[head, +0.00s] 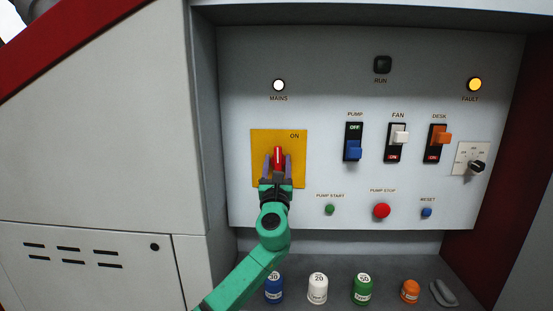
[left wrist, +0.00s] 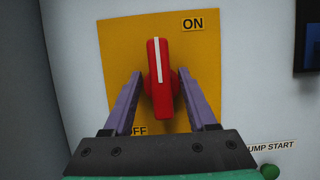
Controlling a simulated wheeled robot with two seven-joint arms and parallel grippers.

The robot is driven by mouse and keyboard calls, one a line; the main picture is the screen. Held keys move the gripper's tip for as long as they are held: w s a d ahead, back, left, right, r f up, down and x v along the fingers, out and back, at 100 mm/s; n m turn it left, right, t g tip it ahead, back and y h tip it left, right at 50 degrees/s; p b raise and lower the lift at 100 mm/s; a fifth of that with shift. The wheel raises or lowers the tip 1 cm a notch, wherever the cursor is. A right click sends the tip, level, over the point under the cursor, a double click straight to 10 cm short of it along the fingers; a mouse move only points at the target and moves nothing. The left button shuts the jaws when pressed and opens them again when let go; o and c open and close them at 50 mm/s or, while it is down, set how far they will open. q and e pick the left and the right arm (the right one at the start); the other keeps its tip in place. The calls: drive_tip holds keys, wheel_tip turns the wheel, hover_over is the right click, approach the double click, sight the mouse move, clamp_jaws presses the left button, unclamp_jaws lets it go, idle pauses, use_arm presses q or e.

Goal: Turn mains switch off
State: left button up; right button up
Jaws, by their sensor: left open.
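The mains switch is a red rotary handle (left wrist: 160,75) with a white line, on a yellow plate (head: 298,139). In the left wrist view the handle stands nearly upright, tilted slightly. The ON label (left wrist: 193,24) is at the plate's upper right, and the OFF label at lower left is partly hidden by a finger. My left gripper (head: 278,160) is open, with its two purple fingers on either side of the handle. In the left wrist view small gaps show between fingers and handle. The white mains lamp (head: 279,85) above looks lit. My right gripper is not in view.
Right of the plate are the pump switch (head: 354,142), fan switch (head: 398,139), desk switch (head: 438,141) and a selector knob (head: 477,166). Below are the green pump start button (head: 330,209) and red pump stop button (head: 382,210). Several coloured weights stand on the ledge below.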

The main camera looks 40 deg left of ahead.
use_arm(q)
drive_tip(key=shift+d, duration=0.2)
drive_tip(key=shift+s+r, duration=0.1)
drive_tip(key=c, duration=0.4)
clamp_jaws()
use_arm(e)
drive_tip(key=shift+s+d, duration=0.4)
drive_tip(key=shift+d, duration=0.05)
